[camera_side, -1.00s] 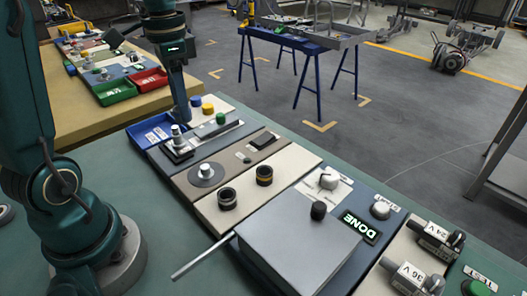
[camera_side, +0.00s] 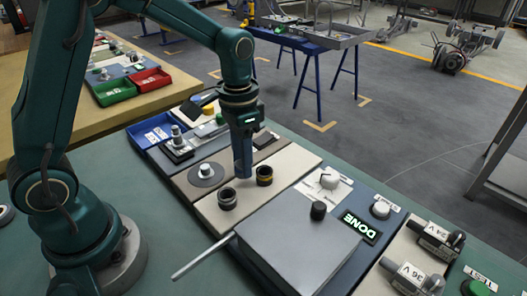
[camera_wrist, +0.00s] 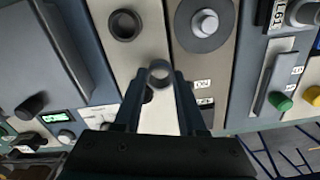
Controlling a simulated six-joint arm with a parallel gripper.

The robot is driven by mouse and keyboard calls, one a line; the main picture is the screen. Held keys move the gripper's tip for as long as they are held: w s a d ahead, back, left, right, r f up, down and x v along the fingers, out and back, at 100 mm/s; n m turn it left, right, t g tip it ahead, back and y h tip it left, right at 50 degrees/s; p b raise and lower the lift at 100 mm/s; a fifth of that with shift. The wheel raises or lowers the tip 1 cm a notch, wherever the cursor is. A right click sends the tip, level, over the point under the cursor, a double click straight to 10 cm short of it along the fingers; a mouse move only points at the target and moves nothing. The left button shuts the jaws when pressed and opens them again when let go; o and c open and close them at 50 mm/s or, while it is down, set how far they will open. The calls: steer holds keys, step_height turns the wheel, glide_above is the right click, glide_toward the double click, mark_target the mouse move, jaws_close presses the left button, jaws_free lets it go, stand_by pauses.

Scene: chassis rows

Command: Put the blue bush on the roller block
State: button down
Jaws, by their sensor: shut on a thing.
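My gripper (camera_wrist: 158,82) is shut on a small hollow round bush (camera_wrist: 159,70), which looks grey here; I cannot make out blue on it. In the side view my gripper (camera_side: 243,172) points down over the cream panel (camera_side: 245,213), between two dark round ring-shaped parts. One is a plain black ring (camera_side: 227,198), also seen in the wrist view (camera_wrist: 124,25). The other has a yellow band (camera_side: 264,175) and stands beside my fingers. The held bush is hidden in the side view. I cannot tell which part is the roller block.
A grey disc with a knob (camera_side: 206,173) lies on the neighbouring panel. A large grey box (camera_side: 298,240) with a rod handle and a black knob stands at the front right. A blue tray (camera_side: 143,137) is at the back left. The green tabletop front is clear.

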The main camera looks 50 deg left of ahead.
steer(key=shift+f, duration=0.7)
steer(key=shift+f, duration=0.15)
steer(key=shift+c, duration=2.4)
jaws_free()
